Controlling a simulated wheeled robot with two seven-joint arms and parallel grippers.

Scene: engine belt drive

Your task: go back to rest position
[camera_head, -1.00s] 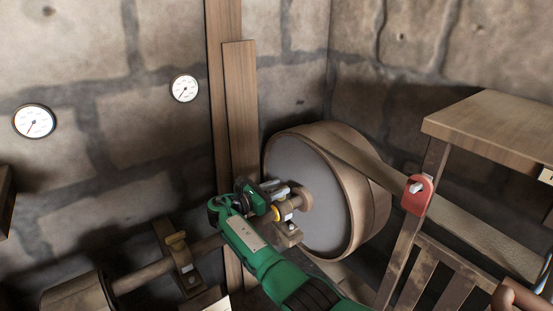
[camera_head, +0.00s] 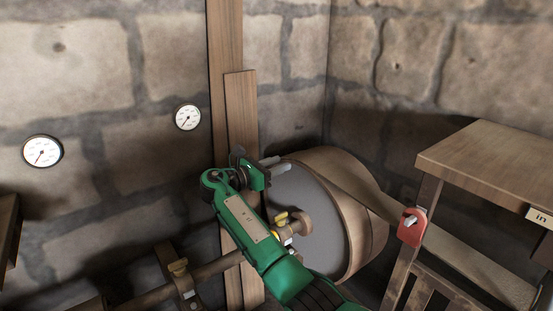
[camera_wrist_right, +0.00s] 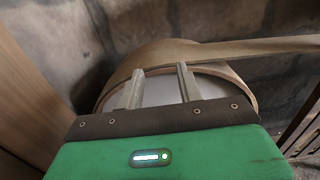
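My right gripper (camera_head: 272,162) is at the end of the green arm, in front of the upper left of the large belt wheel (camera_head: 318,225). In the right wrist view its two fingers (camera_wrist_right: 159,88) stand apart with nothing between them. The wheel's pale face and brown rim (camera_wrist_right: 240,90) lie beyond the fingers there. My left gripper does not show in either view.
A belt (camera_head: 470,265) runs from the wheel to the lower right. A red switch (camera_head: 412,226) sits on the post of a wooden stand (camera_head: 490,160). Two gauges (camera_head: 43,151) hang on the stone wall.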

